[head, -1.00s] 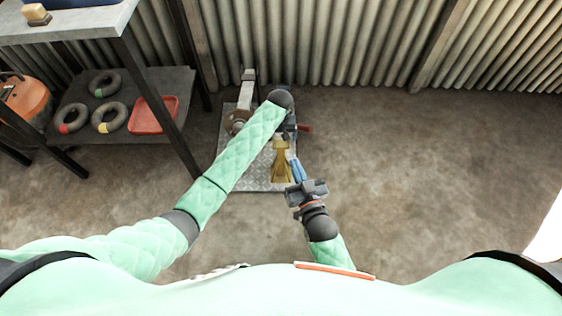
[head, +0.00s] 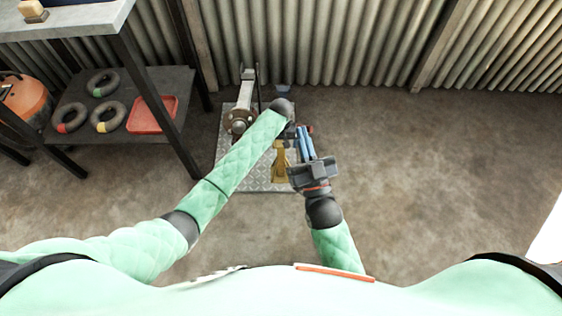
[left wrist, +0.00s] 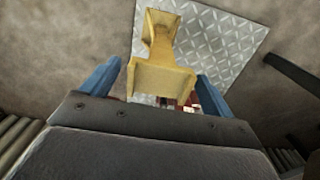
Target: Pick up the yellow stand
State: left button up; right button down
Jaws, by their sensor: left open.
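The yellow stand (head: 281,166) is on a metal diamond plate (head: 258,186) on the floor. Its narrow waist and wider ends show in the left wrist view (left wrist: 162,50). My left arm reaches over the plate; its gripper (head: 289,133) is mostly hidden in the head view. In the left wrist view my left gripper (left wrist: 155,82) is open, with a blue finger on each side of the stand's near end; I cannot tell whether they touch. My right gripper (head: 304,132) is just right of the stand, blue fingers pointing up the picture; their opening is unclear.
A brown round fixture on a post (head: 240,121) stands on the plate's left side. A corrugated wall (head: 350,45) closes the back. The floor to the right is clear.

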pick_arm(q)
grip_shut()
jog(key=shift+w+r, duration=0.1)
jog(key=shift+r, duration=0.1)
dwell(0.4)
